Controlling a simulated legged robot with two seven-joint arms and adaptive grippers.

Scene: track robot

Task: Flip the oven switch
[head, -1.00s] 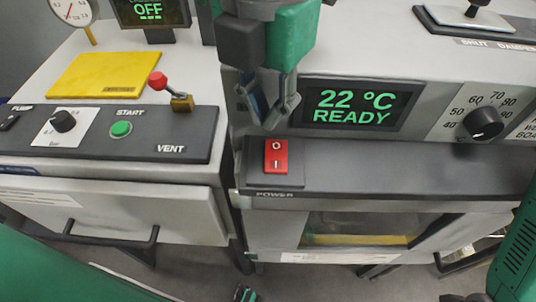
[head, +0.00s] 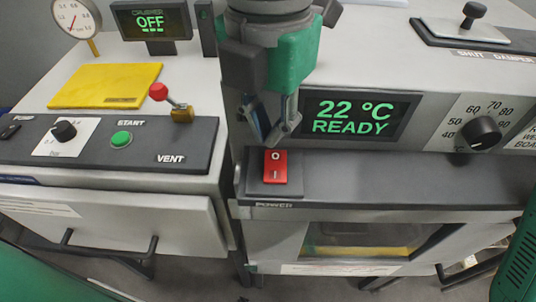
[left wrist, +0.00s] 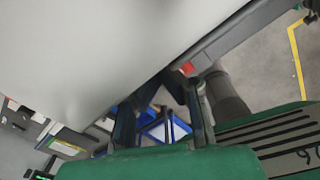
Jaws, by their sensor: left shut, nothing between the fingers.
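The oven's red power switch (head: 275,174) sits on the dark front ledge, marked O at the top and I at the bottom, above the word POWER. I cannot tell which half is pressed in. The oven display (head: 357,115) reads 22 °C READY. My left gripper (head: 270,140) hangs from above, shut and empty, with its fingertips just above and behind the switch's top edge; whether they touch it is unclear. In the left wrist view a small red patch, seemingly the switch (left wrist: 187,68), shows by the dark fingers. My right gripper is not in view.
A round oven dial (head: 482,131) and a shut damper handle (head: 473,13) are on the right. On the left unit are a red-knobbed vent lever (head: 159,91), a green start button (head: 121,138), a yellow plate (head: 106,85) and a display reading OFF (head: 149,21).

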